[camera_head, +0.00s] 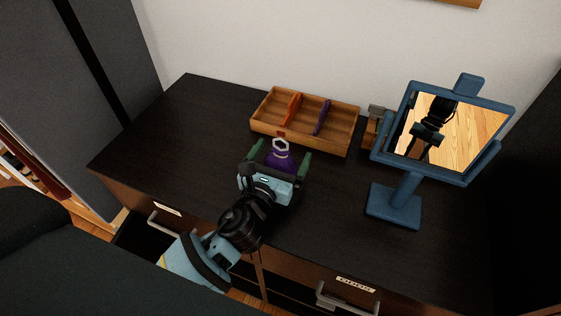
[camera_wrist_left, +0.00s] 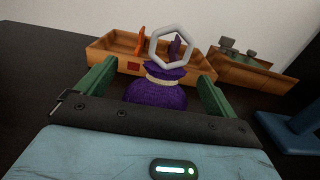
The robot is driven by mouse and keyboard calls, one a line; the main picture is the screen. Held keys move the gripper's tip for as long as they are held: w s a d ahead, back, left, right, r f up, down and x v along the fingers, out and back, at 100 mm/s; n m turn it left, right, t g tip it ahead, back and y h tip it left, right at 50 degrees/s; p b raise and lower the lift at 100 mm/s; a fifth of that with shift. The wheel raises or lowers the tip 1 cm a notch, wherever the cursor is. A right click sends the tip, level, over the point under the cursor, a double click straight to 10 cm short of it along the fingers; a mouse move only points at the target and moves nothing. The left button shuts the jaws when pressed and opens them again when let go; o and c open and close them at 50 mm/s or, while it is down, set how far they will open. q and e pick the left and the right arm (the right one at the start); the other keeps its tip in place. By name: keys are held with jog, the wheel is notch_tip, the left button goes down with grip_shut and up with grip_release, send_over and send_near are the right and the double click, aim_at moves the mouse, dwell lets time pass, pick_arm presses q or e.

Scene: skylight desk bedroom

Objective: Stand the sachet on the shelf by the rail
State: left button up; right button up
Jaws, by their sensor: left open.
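The sachet (camera_head: 282,160) is a small purple bag with a pale tie and a grey hexagonal ring on top. It stands upright on the dark desk, in front of the wooden tray. My left gripper (camera_head: 280,157) is open, with one green finger on each side of the sachet. In the left wrist view the sachet (camera_wrist_left: 158,93) sits between the fingers, with visible gaps at its neck; its lower part is hidden by the gripper body. No shelf with a rail can be clearly made out. My right gripper is not seen.
The divided wooden tray (camera_head: 337,144) holds an orange and a purple upright piece. A small wooden piece with grey parts (camera_head: 371,125) is beside it, partly behind a blue-framed mirror stand (camera_head: 394,204). The desk's left side (camera_head: 180,135) is clear. Drawers are below the front edge.

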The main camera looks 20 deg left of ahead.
pick_arm(q)
jog(key=shift+w, duration=0.5)
jog(key=c, duration=1.1)
jog(key=shift+c, duration=0.2)
